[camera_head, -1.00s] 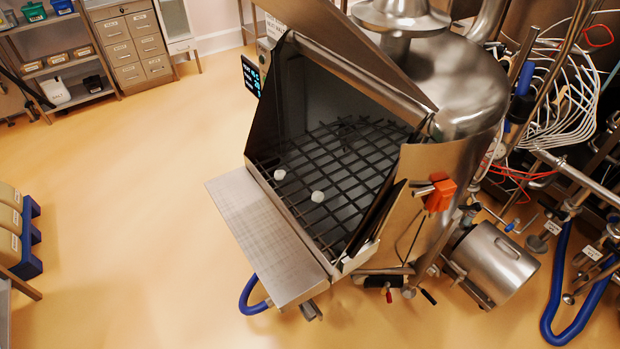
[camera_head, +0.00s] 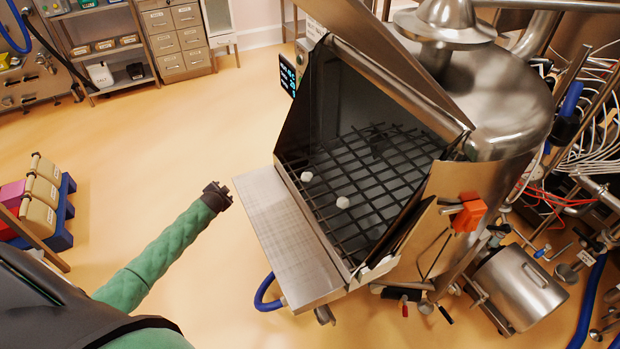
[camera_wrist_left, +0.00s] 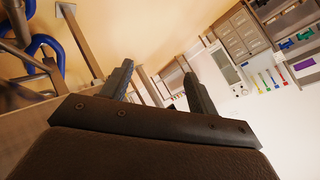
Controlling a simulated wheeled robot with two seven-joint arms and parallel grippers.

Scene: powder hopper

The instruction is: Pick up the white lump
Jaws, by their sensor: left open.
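Two white lumps lie on the dark bar grid (camera_head: 365,185) inside the open steel hopper. One white lump (camera_head: 306,176) is near the hopper's left side, and the other white lump (camera_head: 343,202) is lower and to the right. My left gripper (camera_head: 226,190) is at the end of the green-sleeved arm, left of the hopper's front shelf and apart from both lumps. In the left wrist view its two fingers (camera_wrist_left: 160,84) stand apart with nothing between them. No lump shows in the left wrist view. My right gripper is not in view.
A flat steel shelf (camera_head: 285,235) sticks out at the hopper's front, between my left gripper and the grid. The raised hood (camera_head: 385,70) and side walls border the opening. An orange-handled part (camera_head: 468,212) sits on the right wall.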

